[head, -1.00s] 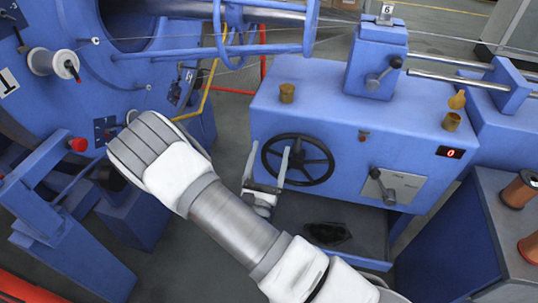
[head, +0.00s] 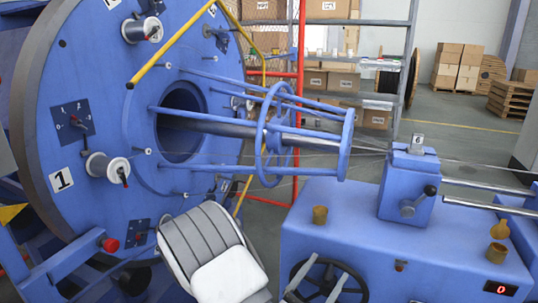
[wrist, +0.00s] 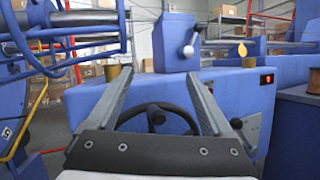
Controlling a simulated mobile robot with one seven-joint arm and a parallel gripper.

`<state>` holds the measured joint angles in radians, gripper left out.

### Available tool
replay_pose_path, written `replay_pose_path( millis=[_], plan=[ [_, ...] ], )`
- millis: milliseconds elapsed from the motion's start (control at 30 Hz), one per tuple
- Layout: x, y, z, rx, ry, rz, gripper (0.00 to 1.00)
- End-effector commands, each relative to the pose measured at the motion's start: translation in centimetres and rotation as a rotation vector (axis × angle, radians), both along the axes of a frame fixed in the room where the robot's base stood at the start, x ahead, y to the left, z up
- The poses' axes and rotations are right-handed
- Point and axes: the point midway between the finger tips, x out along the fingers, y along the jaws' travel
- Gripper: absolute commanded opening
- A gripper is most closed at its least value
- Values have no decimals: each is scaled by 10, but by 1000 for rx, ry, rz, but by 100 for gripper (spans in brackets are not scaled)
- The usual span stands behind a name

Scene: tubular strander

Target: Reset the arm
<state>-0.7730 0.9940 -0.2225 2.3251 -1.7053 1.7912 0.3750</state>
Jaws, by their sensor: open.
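My gripper (wrist: 157,84) is open and empty in the wrist view, its two grey fingers spread wide. They point at the blue machine housing, with the black handwheel (wrist: 157,118) showing between and below them. In the head view my white and grey arm fills the lower middle, and the fingers show at the bottom edge in front of the handwheel (head: 328,283). The rest of the gripper and arm lies below that frame. I cannot tell how far the fingertips are from the wheel.
A large blue disc (head: 60,110) with white spools stands at left. The blue housing (head: 350,230) carries a lever block (head: 408,190) and brass cups. A red digit display (head: 500,288) shows on it. Shelves with boxes (head: 328,80) stand behind. Open floor (head: 450,110) lies at back right.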

Motion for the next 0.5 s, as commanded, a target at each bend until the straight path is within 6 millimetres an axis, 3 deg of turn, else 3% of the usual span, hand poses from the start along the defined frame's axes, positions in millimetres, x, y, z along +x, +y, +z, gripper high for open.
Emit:
replay_pose_path(
  millis=[200, 500],
  plan=[
    [-29, -55, 35, 203, -65, -289, 85],
    [-84, -105, 55, 524, -147, -626, 85]
  ],
)
